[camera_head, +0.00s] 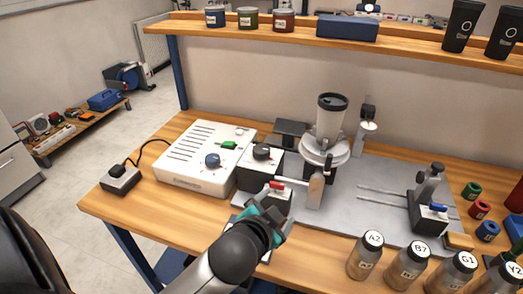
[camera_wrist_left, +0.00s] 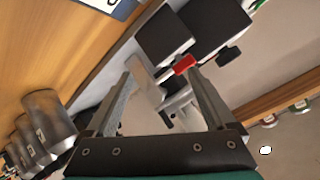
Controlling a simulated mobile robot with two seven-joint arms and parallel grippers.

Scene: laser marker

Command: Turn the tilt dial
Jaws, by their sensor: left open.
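Two dials show in the head view: a black knob (camera_head: 262,152) on a small white-and-black box, and a blue knob (camera_head: 212,160) on the white control unit (camera_head: 190,184). I cannot tell by label which is the tilt dial. My left gripper (camera_head: 268,212) is open, in front of the small box and beside a red lever (camera_head: 277,185). In the left wrist view, its fingers (camera_wrist_left: 162,98) stand apart, with a pale grey fixture (camera_wrist_left: 150,85) beyond and between them. The red lever (camera_wrist_left: 185,64) and a dark knob (camera_wrist_left: 229,55) show past the fingertips. My right gripper is not in view.
Several labelled jars (camera_head: 365,256) line the front right edge. A black switch box (camera_head: 121,180) sits at left. A shelf (camera_head: 270,34) spans the back.

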